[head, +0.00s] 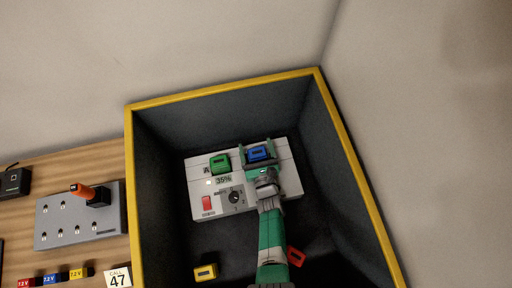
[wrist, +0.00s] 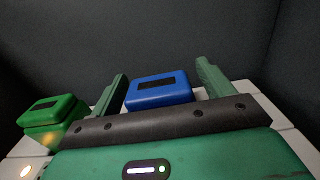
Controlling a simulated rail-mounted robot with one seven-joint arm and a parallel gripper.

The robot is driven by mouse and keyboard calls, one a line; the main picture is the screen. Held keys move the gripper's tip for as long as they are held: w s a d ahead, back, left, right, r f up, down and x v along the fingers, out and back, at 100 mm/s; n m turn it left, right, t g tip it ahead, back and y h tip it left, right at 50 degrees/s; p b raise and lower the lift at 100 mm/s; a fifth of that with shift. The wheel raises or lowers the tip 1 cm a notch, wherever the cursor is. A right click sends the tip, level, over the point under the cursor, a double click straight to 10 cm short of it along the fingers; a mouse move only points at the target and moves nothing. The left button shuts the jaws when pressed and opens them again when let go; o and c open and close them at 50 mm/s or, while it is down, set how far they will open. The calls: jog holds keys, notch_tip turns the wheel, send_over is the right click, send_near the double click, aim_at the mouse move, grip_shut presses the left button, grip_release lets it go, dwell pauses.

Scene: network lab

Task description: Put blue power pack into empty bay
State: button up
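The blue power pack (head: 257,153) is at the right bay of the white charger unit (head: 268,196), level with the green pack beside it. In the wrist view the blue pack (wrist: 160,91) sits between the two green fingers. My gripper (head: 257,146) is open around it, with a visible gap on each side; the wrist view also shows my gripper (wrist: 161,72). The underside of the blue pack is hidden by my gripper's palm, so I cannot tell how deep it sits.
A green pack (head: 220,163) fills the left bay. The charger has a red switch (head: 207,203), a dial (head: 236,197) and a display reading 35%. A yellow pack (head: 206,271) and a red pack (head: 295,256) lie on the floor of the yellow-rimmed dark bin (head: 228,87).

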aim_at(259, 158)
jog(key=shift+r, duration=0.25)
jog(key=shift+r+p, duration=0.65)
jog(key=shift+p, duration=0.3)
jog(key=p+v, duration=0.1)
jog(key=v, duration=0.2)
jog(key=p+v, duration=0.2)
jog(key=v, duration=0.1)
jog(key=shift+s+f, duration=0.2)
jog(key=shift+s, duration=0.15)
jog(key=shift+s+d+f, duration=0.15)
jog(key=shift+s, duration=0.35)
jog(key=shift+w, duration=0.1)
